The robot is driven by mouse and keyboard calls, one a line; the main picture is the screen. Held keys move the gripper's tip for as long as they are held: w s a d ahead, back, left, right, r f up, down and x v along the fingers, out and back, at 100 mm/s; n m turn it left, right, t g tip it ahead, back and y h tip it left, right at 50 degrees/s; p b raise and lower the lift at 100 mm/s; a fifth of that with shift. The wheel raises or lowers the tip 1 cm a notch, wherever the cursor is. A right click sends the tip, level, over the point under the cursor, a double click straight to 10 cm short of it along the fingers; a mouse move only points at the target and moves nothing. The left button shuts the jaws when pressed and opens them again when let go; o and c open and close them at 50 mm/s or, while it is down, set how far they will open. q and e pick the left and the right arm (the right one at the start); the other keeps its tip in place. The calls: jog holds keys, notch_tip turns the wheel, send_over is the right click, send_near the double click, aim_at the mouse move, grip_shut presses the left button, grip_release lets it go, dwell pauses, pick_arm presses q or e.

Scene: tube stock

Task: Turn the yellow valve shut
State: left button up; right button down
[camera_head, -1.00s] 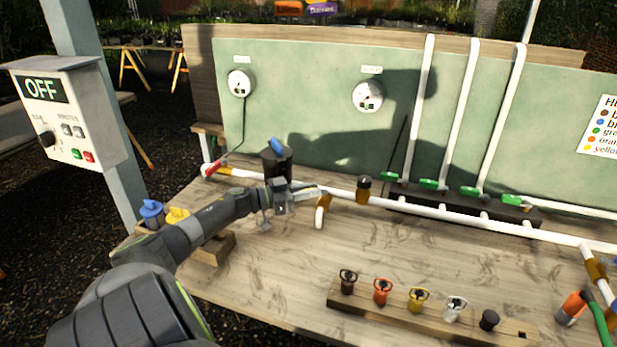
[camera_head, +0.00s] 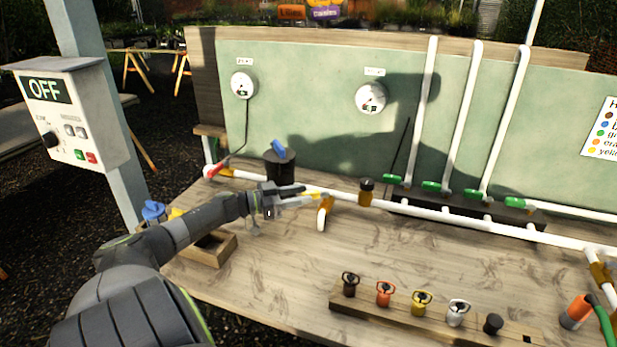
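A mustard-yellow fitting (camera_head: 326,205) sits on a short white branch below the long white pipe, mid-table. I cannot make out its handle or its setting. My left gripper (camera_head: 314,196) is just left of this fitting, with its fingers pointing right toward it. The fingers look parted, with a dark finger above a paler one. Nothing shows held between them, and I cannot tell whether a fingertip touches the fitting. A yellow handle (camera_head: 176,213) also shows beside a blue handle (camera_head: 153,210) near the left table edge, partly behind my arm. My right gripper is out of view.
The long white pipe (camera_head: 440,215) crosses the table behind the gripper. A wooden rack (camera_head: 385,313) of coloured caps lies in front. The table's middle is bare.

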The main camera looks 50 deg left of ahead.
pick_arm(q)
jog(key=shift+v, duration=2.1)
jog(key=shift+c, duration=0.2)
